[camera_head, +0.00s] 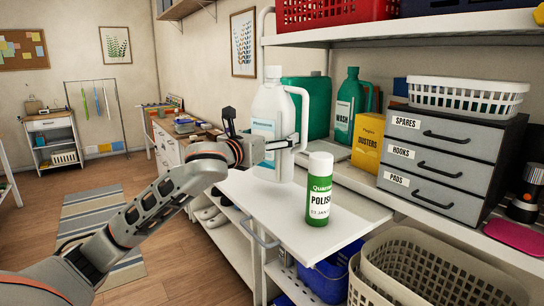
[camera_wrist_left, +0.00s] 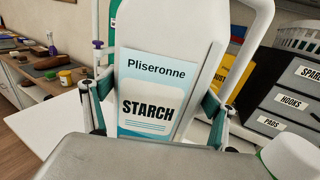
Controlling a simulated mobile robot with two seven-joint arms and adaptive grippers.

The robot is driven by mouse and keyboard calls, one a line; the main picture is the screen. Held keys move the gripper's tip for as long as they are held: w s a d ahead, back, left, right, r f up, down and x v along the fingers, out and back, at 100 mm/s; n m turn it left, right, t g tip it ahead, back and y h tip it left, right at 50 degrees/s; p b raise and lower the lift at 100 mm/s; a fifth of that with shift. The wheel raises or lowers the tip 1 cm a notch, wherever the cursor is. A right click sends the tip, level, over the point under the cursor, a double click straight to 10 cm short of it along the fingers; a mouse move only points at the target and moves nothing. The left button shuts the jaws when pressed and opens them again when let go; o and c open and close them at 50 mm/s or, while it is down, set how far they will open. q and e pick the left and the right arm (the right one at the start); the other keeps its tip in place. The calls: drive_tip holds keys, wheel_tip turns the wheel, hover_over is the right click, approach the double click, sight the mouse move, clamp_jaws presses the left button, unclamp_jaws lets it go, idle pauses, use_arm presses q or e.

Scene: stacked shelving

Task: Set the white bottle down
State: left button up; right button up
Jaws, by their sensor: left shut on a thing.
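The white bottle (camera_head: 270,105) is a large upright jug with a white cap and a blue label reading "Pliseronne STARCH". Its label fills the middle of the left wrist view (camera_wrist_left: 147,95). My left gripper (camera_head: 268,146) is shut on the bottle, with one finger on each side of its body. The bottle is at the back left of the white pull-out board (camera_head: 270,210). Whether its base touches the board cannot be told. My right gripper is not in view.
A green-and-white polish can (camera_head: 320,190) stands on the board, right of the bottle. Behind are green jugs (camera_head: 346,105), a yellow dusters box (camera_head: 368,141) and a grey drawer unit (camera_head: 440,155). A shelf post (camera_head: 267,45) rises close by. The board's front left is clear.

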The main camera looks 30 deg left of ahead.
sight(271, 152)
use_arm(q)
drive_tip(key=shift+f+b, duration=0.4)
drive_tip(key=shift+f, duration=1.85)
drive_tip(key=o, duration=1.6)
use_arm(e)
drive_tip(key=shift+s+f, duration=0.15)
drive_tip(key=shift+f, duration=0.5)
use_arm(q)
drive_tip(key=shift+s, duration=0.1)
drive_tip(key=shift+s, duration=0.15)
drive_tip(key=shift+s+d+b, duration=0.15)
drive_tip(key=shift+s+b, duration=0.15)
drive_tip(key=shift+s, duration=2.6)
drive_tip(key=shift+s+d+b, duration=0.1)
drive_tip(key=shift+s+b, duration=0.15)
drive_tip(key=shift+s, duration=2.65)
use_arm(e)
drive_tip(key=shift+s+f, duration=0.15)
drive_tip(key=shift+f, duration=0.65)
use_arm(q)
drive_tip(key=shift+f, duration=0.1)
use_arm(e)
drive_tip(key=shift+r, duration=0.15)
